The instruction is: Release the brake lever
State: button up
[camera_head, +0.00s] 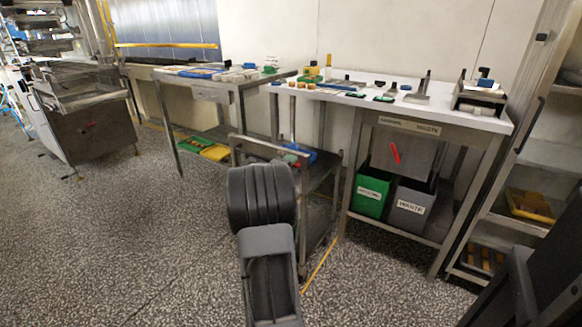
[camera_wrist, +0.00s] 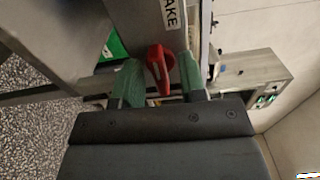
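In the wrist view, a red lever (camera_wrist: 158,65) stands between the two green fingers of my gripper (camera_wrist: 158,82). The fingers are spread, with one on each side of the lever, and narrow gaps show beside its lower end. Whether either finger touches it higher up is unclear. A white label (camera_wrist: 174,15) ending in "AKE" is on the grey metal just beyond the lever. In the head view my gripper is hidden behind my dark arm.
A metal trolley (camera_head: 318,185) stands right behind my arm. The right table (camera_head: 440,112) carries several tools, with a green bin (camera_head: 371,194) and a grey bin (camera_head: 408,208) below. A shelf rack (camera_head: 530,155) is at the right. The speckled floor at left is clear.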

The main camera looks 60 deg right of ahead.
jog(key=shift+c, duration=0.2)
jog(key=c, duration=0.5)
jog(key=shift+c, duration=0.2)
jog(key=shift+n, duration=0.3)
jog(key=n+p, duration=0.1)
jog(key=n, duration=0.1)
jog(key=shift+n, duration=0.3)
jog(key=shift+n+p, duration=0.95)
jog(key=shift+n, duration=0.85)
jog(key=o, duration=0.6)
